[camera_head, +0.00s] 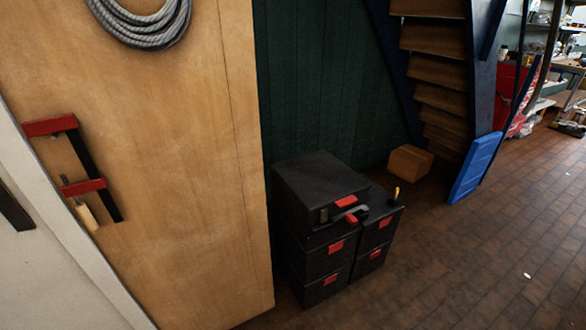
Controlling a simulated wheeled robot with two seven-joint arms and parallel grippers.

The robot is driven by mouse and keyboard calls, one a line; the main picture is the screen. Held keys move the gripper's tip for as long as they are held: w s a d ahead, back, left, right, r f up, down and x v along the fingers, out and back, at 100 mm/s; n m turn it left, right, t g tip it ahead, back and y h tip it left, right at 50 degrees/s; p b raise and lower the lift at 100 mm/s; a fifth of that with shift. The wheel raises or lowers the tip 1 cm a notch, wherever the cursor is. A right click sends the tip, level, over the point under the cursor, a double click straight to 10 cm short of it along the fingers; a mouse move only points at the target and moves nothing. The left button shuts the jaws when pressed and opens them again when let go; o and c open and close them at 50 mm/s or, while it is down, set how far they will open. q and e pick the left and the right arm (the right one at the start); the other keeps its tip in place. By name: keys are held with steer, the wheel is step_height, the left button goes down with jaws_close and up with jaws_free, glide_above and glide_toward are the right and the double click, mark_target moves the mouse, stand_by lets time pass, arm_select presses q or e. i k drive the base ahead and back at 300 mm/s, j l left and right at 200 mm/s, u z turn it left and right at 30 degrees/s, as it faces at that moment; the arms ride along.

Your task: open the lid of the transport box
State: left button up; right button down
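No gripper of mine shows in the head view. Which thing is the transport box is not certain. A large black case (312,187) with a flat closed lid and a red latch sits on top of a stack of black boxes at the middle. Below it are black boxes with red front latches (327,263), all closed. To the right, a lower stack of black boxes (373,240) has a yellow-handled tool (396,194) on or beside its top. A grey and red clamp-like tool (348,214) lies near the top case's front edge.
A wooden panel (150,160) with hung clamps (75,165) and a coiled rope (142,22) stands at the left. A cardboard box (409,162), a blue panel (474,168) and wooden stairs (437,70) are behind. The brick floor (480,260) at the right is mostly clear.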

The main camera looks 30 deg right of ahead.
mark_target(317, 179)
steer(key=z, duration=1.25)
